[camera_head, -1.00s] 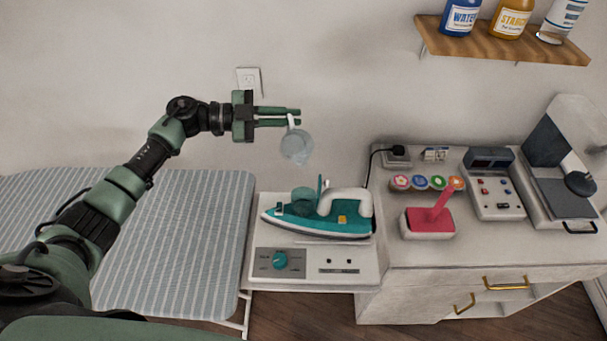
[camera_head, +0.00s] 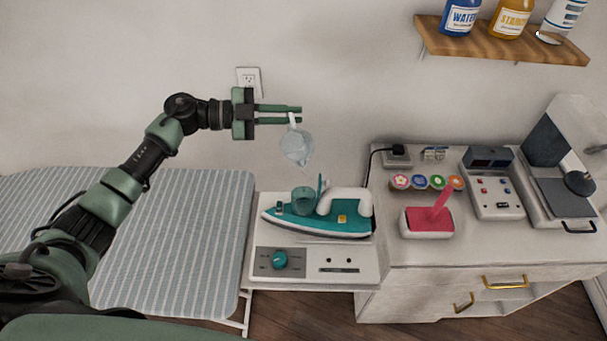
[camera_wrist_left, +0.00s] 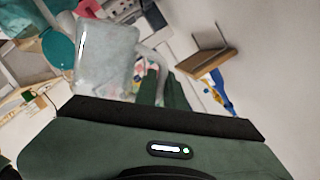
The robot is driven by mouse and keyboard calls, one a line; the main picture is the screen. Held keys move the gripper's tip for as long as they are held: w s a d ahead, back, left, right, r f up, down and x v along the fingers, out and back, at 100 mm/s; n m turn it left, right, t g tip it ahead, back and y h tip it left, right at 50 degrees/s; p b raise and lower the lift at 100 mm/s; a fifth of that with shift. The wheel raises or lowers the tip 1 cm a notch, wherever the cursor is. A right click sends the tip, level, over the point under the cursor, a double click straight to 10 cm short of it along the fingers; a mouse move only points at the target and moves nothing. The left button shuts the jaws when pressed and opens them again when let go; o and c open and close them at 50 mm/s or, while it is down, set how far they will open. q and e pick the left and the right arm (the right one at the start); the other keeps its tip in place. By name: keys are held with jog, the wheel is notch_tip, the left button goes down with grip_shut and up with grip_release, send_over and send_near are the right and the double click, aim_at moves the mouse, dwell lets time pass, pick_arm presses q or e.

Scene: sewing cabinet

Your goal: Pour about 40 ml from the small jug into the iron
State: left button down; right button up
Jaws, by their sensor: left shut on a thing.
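The small jug (camera_head: 297,147) is clear glass with a white handle. My left gripper (camera_head: 301,115) is shut on its handle and holds it in the air above the iron. The jug is tilted, its lower end pointing down toward the iron; I cannot tell for sure whether liquid is leaving it. In the left wrist view the jug (camera_wrist_left: 106,56) shows large and blurred beyond the fingers. The teal iron (camera_head: 325,220) with a white handle rests on a white stand. My right gripper is not in view.
A striped ironing board (camera_head: 180,235) lies to the left. A wooden shelf (camera_head: 500,42) with bottles hangs at upper right.

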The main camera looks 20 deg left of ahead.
pick_arm(q)
jog(key=shift+w+a+r, duration=0.15)
jog(key=shift+w+a, duration=0.1)
jog(key=shift+a, duration=0.05)
dwell(0.6)
jog(key=shift+s+d+r+m, duration=0.15)
jog(key=shift+s+r+m, duration=0.15)
jog(key=shift+r+m, duration=0.3)
dwell(1.4)
jog(key=shift+f, duration=0.1)
jog(key=w+a+f+n+h+b, duration=0.1)
jog(key=w+a+f+n+b, duration=0.2)
jog(key=w+f+n+b, duration=0.1)
notch_tip(320, 180, down, 3)
jog(key=shift+w+r+n+b, duration=0.1)
jog(key=shift+w+n+b, duration=0.35)
jog(key=shift+n, duration=0.55)
jog(key=shift+s, duration=0.15)
dwell(0.9)
